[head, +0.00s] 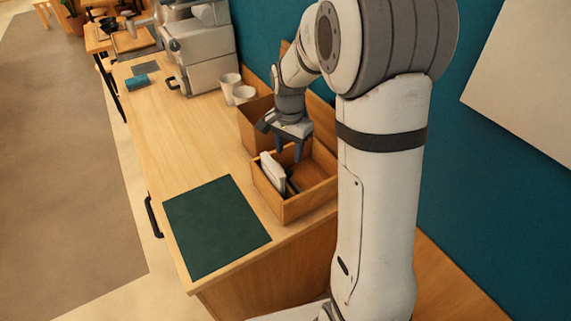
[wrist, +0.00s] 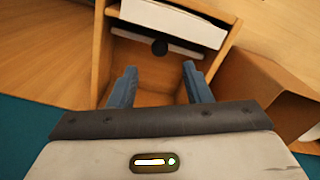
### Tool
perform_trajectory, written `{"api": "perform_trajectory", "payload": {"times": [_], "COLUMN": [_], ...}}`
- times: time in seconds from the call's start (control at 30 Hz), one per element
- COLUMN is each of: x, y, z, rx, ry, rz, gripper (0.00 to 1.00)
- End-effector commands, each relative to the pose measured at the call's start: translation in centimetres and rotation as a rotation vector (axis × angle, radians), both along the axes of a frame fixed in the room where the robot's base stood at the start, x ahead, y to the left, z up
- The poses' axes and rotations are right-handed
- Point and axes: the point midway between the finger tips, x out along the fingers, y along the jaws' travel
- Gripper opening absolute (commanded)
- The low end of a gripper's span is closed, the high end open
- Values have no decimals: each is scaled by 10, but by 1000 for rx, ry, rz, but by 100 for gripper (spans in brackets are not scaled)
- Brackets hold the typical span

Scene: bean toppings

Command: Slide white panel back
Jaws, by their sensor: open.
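The white panel (head: 272,174) stands on edge in the open wooden box (head: 295,211) on the counter, along the box's left side. My gripper (head: 289,155) points down over the box, to the right of the panel. In the wrist view my gripper (wrist: 158,82) is open, with two blue-grey fingers apart and nothing between them. The panel's lower part is hidden by the box wall.
A brown box (head: 254,125) stands directly behind the wooden box. White cups (head: 238,90) and a grey coffee machine (head: 200,50) are farther back. A dark green mat (head: 216,226) lies in front to the left. The counter's left middle is clear. A teal wall runs along the right.

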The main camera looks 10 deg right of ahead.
Motion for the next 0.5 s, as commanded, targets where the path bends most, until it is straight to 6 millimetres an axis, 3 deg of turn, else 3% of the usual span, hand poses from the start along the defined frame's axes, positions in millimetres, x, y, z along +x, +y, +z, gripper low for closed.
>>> {"api": "perform_trajectory", "payload": {"times": [0.3, 0.5], "x": [-2, -2], "y": [0, 1], "z": [-49, -67], "rx": [0, 0], "ry": [6, 3], "rz": [2, 3], "gripper": [45, 45]}}
